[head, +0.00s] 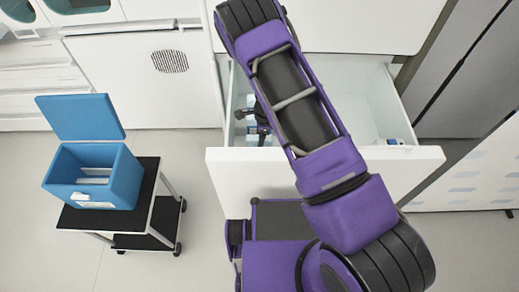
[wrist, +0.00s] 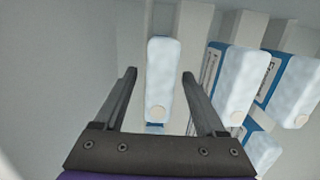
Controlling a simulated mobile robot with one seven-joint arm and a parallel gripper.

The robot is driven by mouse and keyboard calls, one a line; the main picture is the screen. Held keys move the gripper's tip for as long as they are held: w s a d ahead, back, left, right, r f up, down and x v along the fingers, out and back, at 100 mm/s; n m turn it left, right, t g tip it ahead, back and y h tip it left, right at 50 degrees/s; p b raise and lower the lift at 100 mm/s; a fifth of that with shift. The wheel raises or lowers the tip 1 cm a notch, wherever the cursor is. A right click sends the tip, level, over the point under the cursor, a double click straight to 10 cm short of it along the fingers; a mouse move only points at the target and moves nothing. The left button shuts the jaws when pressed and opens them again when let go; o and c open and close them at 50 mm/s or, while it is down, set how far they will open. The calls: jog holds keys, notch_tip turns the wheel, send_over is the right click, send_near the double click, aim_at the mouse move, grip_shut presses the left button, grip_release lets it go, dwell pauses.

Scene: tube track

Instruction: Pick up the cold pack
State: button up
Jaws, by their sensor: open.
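A cold pack (wrist: 162,82), pale icy white with blue showing at its lower edge, stands on edge in the drawer in the wrist view. My gripper (wrist: 160,74) is open, with one finger to each side of this pack in the picture. Gaps show between the fingers and the pack, and I cannot tell how far down the fingers reach. In the head view my gripper (head: 260,130) is inside the left part of the open drawer (head: 235,162), and my arm hides much of the drawer.
Several similar packs, including one (wrist: 238,82) and another (wrist: 294,90), stand to the right in the wrist view. In the head view, a blue box (head: 122,180) with its lid open sits on a black cart (head: 148,192) left of the drawer. Clear floor lies between them.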

jog(key=shift+f, duration=0.35)
jog(key=shift+f, duration=0.25)
dwell(0.5)
grip_shut()
